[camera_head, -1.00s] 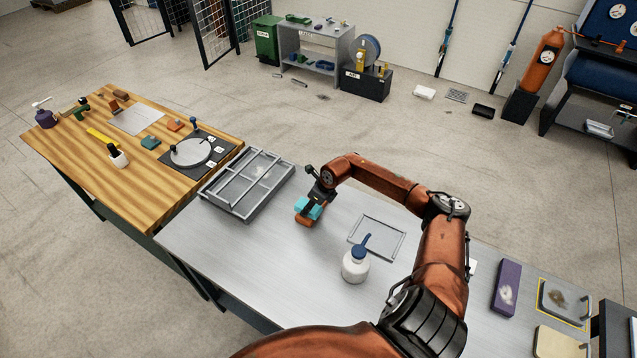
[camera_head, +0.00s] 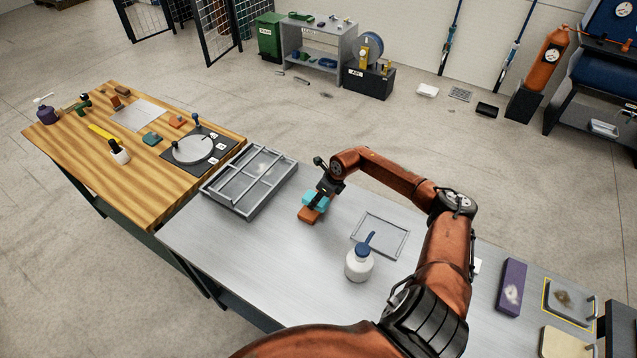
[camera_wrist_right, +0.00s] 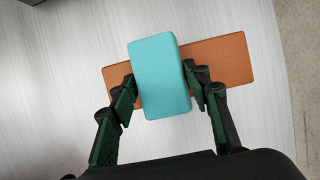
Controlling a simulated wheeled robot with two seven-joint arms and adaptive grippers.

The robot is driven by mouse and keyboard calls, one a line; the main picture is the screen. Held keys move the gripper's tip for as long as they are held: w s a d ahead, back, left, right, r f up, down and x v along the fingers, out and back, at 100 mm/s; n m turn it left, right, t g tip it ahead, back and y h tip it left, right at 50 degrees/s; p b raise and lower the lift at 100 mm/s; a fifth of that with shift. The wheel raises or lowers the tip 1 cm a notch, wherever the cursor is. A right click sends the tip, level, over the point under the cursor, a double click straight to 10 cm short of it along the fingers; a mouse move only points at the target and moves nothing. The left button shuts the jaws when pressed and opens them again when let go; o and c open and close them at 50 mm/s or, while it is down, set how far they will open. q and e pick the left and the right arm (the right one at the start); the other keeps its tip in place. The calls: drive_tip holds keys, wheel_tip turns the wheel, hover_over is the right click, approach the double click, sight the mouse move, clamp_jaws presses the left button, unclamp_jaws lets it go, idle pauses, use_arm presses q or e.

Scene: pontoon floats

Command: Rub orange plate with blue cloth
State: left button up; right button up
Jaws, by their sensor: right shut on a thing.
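The orange plate (camera_head: 309,216) lies flat on the grey metal table, and it also shows in the right wrist view (camera_wrist_right: 228,60). The blue cloth (camera_wrist_right: 160,76) is a light-blue padded block across the middle of the plate; in the head view it shows (camera_head: 315,200) under my right gripper (camera_head: 321,197). In the right wrist view my right gripper (camera_wrist_right: 162,88) has one finger on each side of the cloth and is shut on it. The cloth hides the plate's middle; whether it touches the plate is hard to tell. My left gripper is not in view.
A grey divided tray (camera_head: 248,183) stands left of the plate. A shallow grey frame (camera_head: 380,235) and a white bottle with a blue top (camera_head: 359,264) stand to the right. A purple block (camera_head: 511,287) lies farther right. The table in front of the plate is clear.

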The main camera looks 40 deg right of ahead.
drive_tip(key=shift+w+d+f+b, duration=0.1)
drive_tip(key=shift+w+d+b, duration=0.1)
drive_tip(key=shift+d, duration=0.2)
drive_tip(key=shift+w+d+f+b, duration=0.1)
drive_tip(key=shift+d+b, duration=0.1)
drive_tip(key=shift+d, duration=0.2)
wheel_tip(320, 180, up, 3)
drive_tip(key=shift+d+f+p, duration=0.15)
drive_tip(key=shift+p, duration=0.45)
drive_tip(key=shift+a+r+p, duration=0.2)
drive_tip(key=shift+r+p, duration=0.4)
drive_tip(key=shift+r, duration=0.6)
drive_tip(key=shift+r+p, duration=0.85)
drive_tip(key=shift+r, duration=0.85)
